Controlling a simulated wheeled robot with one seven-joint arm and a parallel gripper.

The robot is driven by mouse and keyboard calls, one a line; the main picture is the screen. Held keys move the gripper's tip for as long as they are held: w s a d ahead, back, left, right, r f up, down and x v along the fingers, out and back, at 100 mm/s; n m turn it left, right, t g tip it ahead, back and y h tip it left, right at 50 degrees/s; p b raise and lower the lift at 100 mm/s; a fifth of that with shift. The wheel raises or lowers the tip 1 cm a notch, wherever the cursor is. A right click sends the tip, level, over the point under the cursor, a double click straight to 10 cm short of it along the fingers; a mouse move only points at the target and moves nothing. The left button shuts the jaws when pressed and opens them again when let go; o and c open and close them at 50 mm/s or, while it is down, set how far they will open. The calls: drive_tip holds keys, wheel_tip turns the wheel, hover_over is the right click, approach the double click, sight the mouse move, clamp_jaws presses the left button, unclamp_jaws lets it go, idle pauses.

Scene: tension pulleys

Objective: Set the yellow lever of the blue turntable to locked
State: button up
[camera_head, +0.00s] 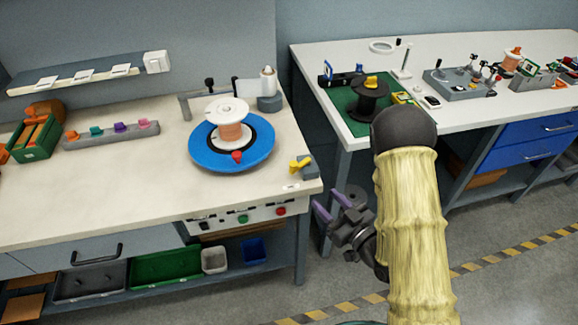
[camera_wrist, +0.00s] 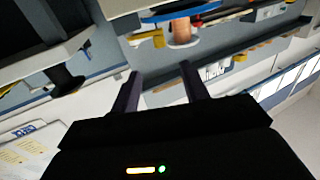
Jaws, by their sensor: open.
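The blue turntable (camera_head: 205,158) sits near the right end of the left workbench, with a white-flanged spool of copper-coloured wire (camera_head: 229,130) upright on it. The yellow lever (camera_head: 300,164) is on a small grey block at the bench's right front, just right of the turntable. My gripper (camera_head: 322,212) is open and empty, in front of the gap between the benches, below and right of the lever and apart from it. In the wrist view, my two fingers (camera_wrist: 160,88) are spread. The turntable (camera_wrist: 180,12) and yellow lever (camera_wrist: 148,39) show beyond them. The lever's exact setting cannot be told.
A red knob (camera_head: 237,156) sits at the turntable's front edge. A grey bracket and white cone (camera_head: 268,80) stand behind it. Buttons line the panel below the bench edge. The right bench (camera_head: 345,130) holds a black spool on a green mat.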

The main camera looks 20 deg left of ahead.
sight(301, 164)
idle(0.4)
drive_tip(key=b+x, duration=0.4)
drive_tip(key=x, duration=1.3)
drive_tip(key=shift+w+a+b, duration=0.1)
drive_tip(key=shift+w+b, duration=0.15)
drive_tip(key=shift+b, duration=0.05)
drive_tip(key=shift+c, duration=0.3)
